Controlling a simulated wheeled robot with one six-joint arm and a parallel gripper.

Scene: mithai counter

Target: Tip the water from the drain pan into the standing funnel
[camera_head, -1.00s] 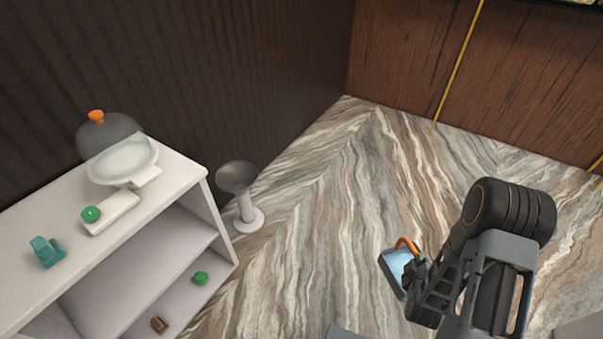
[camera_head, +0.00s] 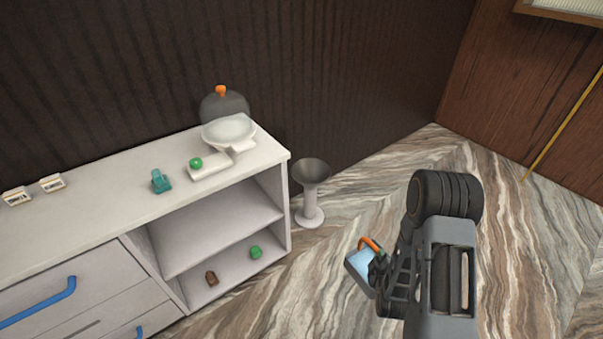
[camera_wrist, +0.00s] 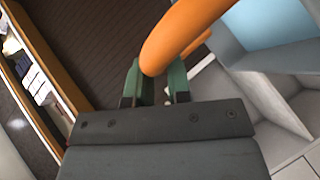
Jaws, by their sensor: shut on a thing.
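The drain pan (camera_head: 358,262) is a small grey pan with light blue water in it and an orange handle (camera_head: 370,244). My gripper (camera_head: 377,258) is shut on the orange handle and holds the pan out in front of me. The wrist view shows the green fingertips (camera_wrist: 160,85) at the orange handle (camera_wrist: 185,35), with the blue water (camera_wrist: 268,25) at upper right. The standing funnel (camera_head: 312,172) is a grey bowl on a pale stem and round base, upright on the floor, just right of the counter. The pan is apart from it, to its lower right.
A white counter (camera_head: 100,180) with open shelves and blue-handled drawers stands at left. On it are a scale with a white dish (camera_head: 228,130), an orange-knobbed dome (camera_head: 223,103) and a teal object (camera_head: 160,181). Marbled floor right of the funnel is clear.

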